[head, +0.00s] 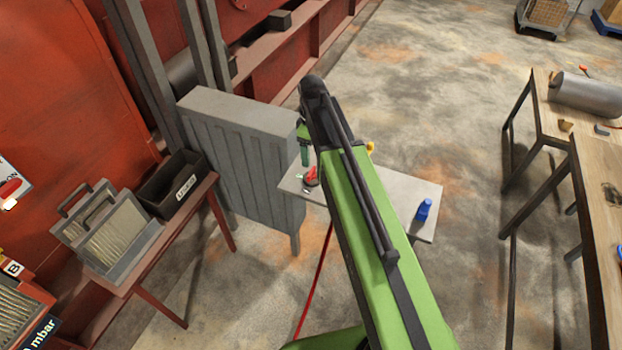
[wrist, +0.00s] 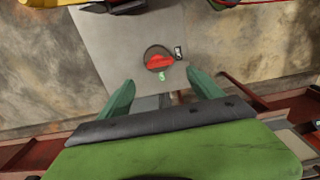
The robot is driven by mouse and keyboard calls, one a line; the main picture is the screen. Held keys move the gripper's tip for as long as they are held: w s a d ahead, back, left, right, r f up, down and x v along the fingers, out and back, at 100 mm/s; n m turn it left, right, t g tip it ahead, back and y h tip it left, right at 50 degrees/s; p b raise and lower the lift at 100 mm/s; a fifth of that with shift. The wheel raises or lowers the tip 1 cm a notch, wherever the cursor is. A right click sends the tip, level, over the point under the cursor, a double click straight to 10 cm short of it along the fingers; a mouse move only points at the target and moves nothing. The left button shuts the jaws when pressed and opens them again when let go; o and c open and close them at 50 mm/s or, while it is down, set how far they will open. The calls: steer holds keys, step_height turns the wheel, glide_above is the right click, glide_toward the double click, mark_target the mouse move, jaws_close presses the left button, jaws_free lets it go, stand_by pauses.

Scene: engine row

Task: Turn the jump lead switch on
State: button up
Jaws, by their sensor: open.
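The jump lead switch is a red knob on a dark round base (wrist: 160,60), set on a grey plate in the wrist view. A small black label stands to its right and a small green mark lies just below it. In the head view the red switch (head: 310,176) is at the left end of the grey shelf, partly beside my arm. My gripper (wrist: 160,92) is open, its two green fingers apart below the switch in the wrist view and not touching it. In the head view one green finger shows near the switch; the rest is hidden by my arm.
The grey shelf (head: 428,196) carries a blue object (head: 424,209) at its right end. A grey ribbed cabinet (head: 245,165) stands close on the left. A red cable (head: 316,280) hangs below the shelf. A wooden table (head: 590,160) stands right, with open floor between.

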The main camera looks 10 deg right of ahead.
mark_target(311, 171)
step_height(311, 171, down, 10)
steer(key=b, duration=0.8)
steer(key=shift+r, duration=0.2)
steer(key=shift+r, duration=0.1)
steer(key=c, duration=1.4)
